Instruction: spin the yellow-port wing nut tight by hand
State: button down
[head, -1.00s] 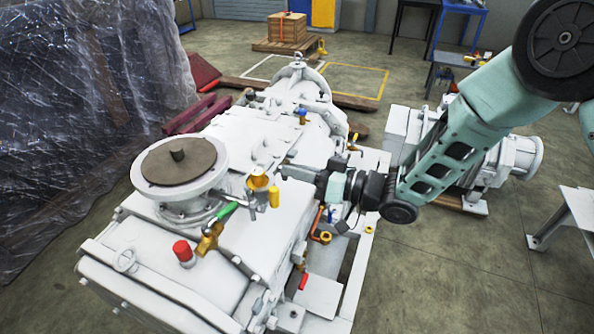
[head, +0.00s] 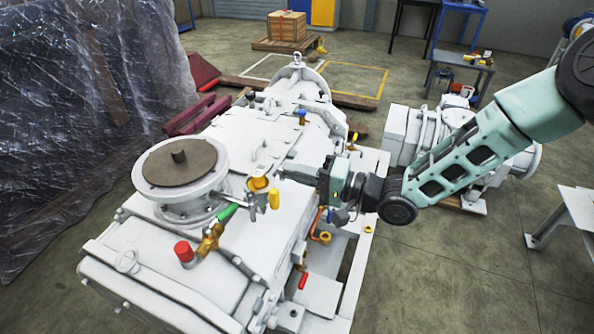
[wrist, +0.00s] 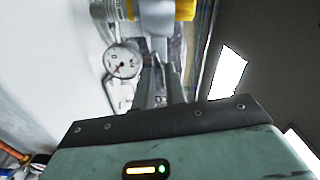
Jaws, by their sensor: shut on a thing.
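The yellow-marked port (head: 258,184) stands on top of the white vacuum pump (head: 250,250), with a yellow cylinder (head: 274,199) hanging at its right side. My gripper (head: 283,172) reaches in from the right, its fingertips at the port's upper right edge. In the wrist view the two fingers (wrist: 160,75) are close together, closed on a grey metal piece (wrist: 158,45) below the yellow part (wrist: 186,10). This piece appears to be the wing nut; its wings are mostly hidden between the fingers, and its tightness cannot be seen.
A round flange with a brown cover (head: 180,165) is left of the port. A green-handled brass valve (head: 212,238) and a red cap (head: 184,252) are in front. A pressure gauge (wrist: 122,62) is close to the fingers in the wrist view.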

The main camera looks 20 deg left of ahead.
jog(key=m, duration=0.7)
jog(key=shift+f+m, duration=0.15)
jog(key=shift+m, duration=0.55)
jog(key=c, duration=1.6)
grip_release()
jog(key=shift+d, duration=0.1)
jog(key=s+d+b, duration=0.1)
jog(key=d+b, duration=0.2)
jog(key=d, duration=1.4)
jog(key=shift+s, duration=0.2)
